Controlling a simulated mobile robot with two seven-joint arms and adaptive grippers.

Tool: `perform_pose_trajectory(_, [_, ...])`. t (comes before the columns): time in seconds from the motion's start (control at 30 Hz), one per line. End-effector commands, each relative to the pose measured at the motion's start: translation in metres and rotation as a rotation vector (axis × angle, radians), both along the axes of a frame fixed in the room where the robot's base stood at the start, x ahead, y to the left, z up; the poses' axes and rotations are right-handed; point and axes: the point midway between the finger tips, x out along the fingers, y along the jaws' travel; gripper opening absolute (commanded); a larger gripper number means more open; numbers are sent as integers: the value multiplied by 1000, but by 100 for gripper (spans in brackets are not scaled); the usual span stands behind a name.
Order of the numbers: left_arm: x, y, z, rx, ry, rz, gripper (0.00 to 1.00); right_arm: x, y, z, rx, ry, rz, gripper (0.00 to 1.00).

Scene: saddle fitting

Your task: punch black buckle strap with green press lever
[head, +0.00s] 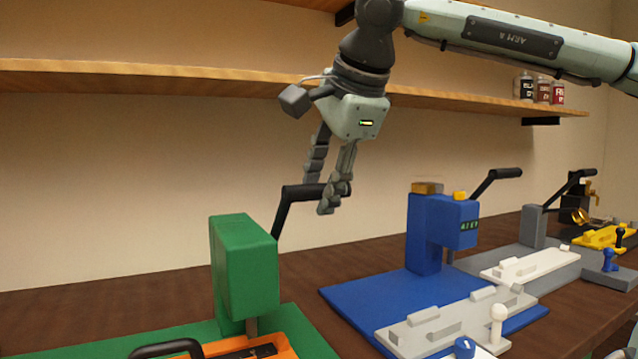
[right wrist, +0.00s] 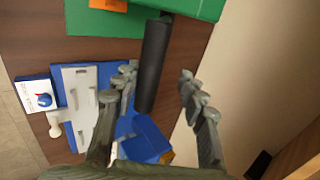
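The green press (head: 245,265) stands at the lower left in the head view, and its body also shows at the top of the right wrist view (right wrist: 205,8). Its lever (head: 284,212) slants up to a black grip, which lies between my right fingers in the right wrist view (right wrist: 153,65). My right gripper (head: 330,198) is open around the grip, with a clear gap on one side. An orange fixture (head: 295,330) sits under the press. A dark piece (head: 250,351) lies on it, cut off by the frame; I cannot tell whether it is the black buckle strap.
A blue press (head: 425,230) with its own black lever (head: 490,183) stands to the right, with a light grey fixture (head: 450,318) before it. A grey press (head: 535,226) and a yellow fixture (head: 603,237) are beyond. A wooden shelf (head: 180,78) runs behind my right gripper.

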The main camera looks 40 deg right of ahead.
Motion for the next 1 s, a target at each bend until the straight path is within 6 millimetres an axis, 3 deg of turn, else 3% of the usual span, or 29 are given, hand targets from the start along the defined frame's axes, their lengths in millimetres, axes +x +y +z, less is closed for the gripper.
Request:
perform_pose_trajectory(0.33, [0, 0, 3, 0, 0, 0, 41, -3, 1, 2, 0, 6, 0, 41])
perform_pose_trajectory(0.57, [0, 0, 13, 0, 0, 0, 41, -12, 4, 16, 0, 6, 1, 41])
perform_pose_trajectory(1.0, [0, 0, 11, 0, 0, 0, 41, -31, 10, 43, 0, 7, 0, 41])
